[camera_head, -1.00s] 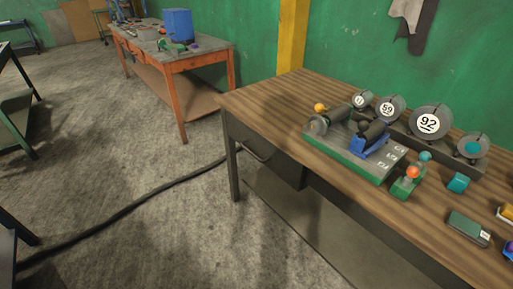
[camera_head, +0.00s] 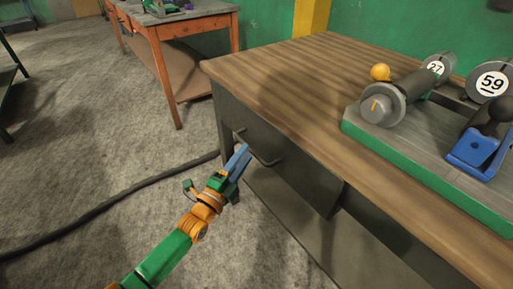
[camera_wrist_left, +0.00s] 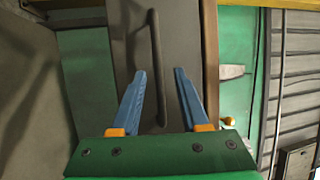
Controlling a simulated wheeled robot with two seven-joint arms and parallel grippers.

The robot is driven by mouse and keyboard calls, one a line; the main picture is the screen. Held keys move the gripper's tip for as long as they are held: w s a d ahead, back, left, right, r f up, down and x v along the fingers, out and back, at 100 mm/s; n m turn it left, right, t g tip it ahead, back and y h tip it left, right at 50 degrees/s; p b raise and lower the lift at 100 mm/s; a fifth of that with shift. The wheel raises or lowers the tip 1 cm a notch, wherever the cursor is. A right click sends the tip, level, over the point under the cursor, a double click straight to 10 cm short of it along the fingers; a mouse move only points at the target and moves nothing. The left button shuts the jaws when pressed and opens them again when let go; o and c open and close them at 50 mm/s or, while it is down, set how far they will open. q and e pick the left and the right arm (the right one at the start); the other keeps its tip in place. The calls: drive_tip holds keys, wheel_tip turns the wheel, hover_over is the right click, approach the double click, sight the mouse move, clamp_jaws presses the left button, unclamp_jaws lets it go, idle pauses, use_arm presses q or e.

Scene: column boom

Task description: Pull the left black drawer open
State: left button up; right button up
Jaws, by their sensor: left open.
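The left black drawer (camera_head: 300,170) is a dark front under the wooden tabletop and looks shut. Its dark bar handle (camera_head: 264,158) is near the bench's left end. My left gripper (camera_head: 243,152) is open, with blue fingers pointing at the handle. In the left wrist view the handle (camera_wrist_left: 157,60) runs lengthwise between the two open fingers (camera_wrist_left: 159,72). I cannot tell how deep the handle sits between them; nothing is gripped. My right gripper is out of view.
The wooden tabletop (camera_head: 290,75) overhangs the drawer. A green-edged base (camera_head: 420,165) with grey cylinders and a blue clamp (camera_head: 478,150) stands on it. An orange-legged table (camera_head: 165,60) stands behind. A dark cable (camera_head: 120,200) crosses the open floor at left.

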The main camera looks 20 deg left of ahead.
sight(250, 149)
use_arm(q)
drive_tip(key=x, duration=0.3)
drive_tip(key=shift+w+f+b, duration=0.15)
drive_tip(key=shift+w+b, duration=0.15)
clamp_jaws()
idle(1.2)
